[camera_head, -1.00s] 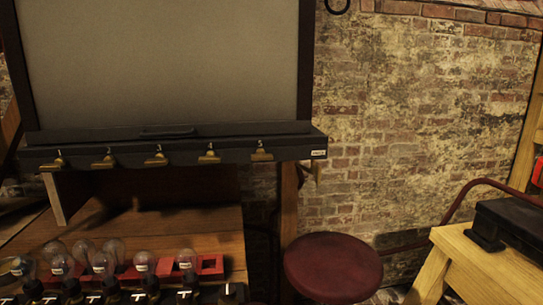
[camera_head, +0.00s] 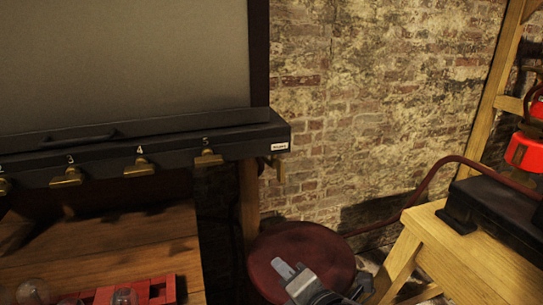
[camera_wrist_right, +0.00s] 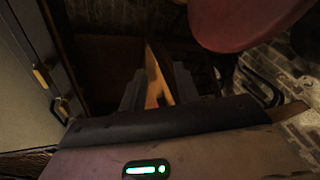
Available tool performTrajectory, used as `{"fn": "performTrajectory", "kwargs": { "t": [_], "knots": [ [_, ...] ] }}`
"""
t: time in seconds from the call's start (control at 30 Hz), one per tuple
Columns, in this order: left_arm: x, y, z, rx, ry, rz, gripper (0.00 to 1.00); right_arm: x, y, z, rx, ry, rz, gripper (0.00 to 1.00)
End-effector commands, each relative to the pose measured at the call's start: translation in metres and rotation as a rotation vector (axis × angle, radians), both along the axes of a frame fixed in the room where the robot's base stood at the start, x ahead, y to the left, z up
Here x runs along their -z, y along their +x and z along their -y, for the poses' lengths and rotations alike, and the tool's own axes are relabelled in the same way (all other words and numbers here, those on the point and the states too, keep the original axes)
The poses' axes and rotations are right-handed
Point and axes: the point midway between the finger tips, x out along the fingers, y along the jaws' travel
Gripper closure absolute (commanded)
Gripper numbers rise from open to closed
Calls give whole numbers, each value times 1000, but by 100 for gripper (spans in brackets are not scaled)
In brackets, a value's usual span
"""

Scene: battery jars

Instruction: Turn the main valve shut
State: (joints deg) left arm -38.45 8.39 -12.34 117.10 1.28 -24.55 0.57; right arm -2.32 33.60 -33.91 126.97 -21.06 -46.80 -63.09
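Brass taps (camera_head: 208,158) line the rail's front. My right gripper (camera_head: 292,273) is low in the head view, in front of the round red stool seat, below and apart from the handle. In the right wrist view its two fingers (camera_wrist_right: 159,72) stand apart with nothing between them. A wooden post shows beyond them. My left gripper is not in view.
The red stool seat (camera_head: 301,246) is below the handle. A wooden bench (camera_head: 470,262) with a black box and a curved red pipe (camera_head: 428,185) stands at right. Red racks (camera_head: 135,291) with glass bulbs sit lower left. A brick wall is behind.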

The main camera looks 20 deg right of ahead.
Motion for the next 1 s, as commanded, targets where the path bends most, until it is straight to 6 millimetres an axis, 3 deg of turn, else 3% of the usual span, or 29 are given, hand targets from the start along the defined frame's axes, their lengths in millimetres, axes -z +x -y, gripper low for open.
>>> {"fn": "performTrajectory", "kwargs": {
  "t": [0.03,0.1,0.2,0.3,0.57,1.0],
  "knots": [
    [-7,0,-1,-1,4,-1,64,-38,14,8,-43,-239,114,68],
    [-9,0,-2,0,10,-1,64,-71,26,20,-69,-530,231,68],
    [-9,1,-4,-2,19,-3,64,-109,35,34,-67,-848,344,68],
    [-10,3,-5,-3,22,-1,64,-132,39,42,-53,-1037,403,68],
    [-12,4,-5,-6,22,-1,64,-142,63,46,-41,-1129,426,68],
    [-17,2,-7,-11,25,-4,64,-141,157,42,-43,-1122,424,68]
  ]
}}
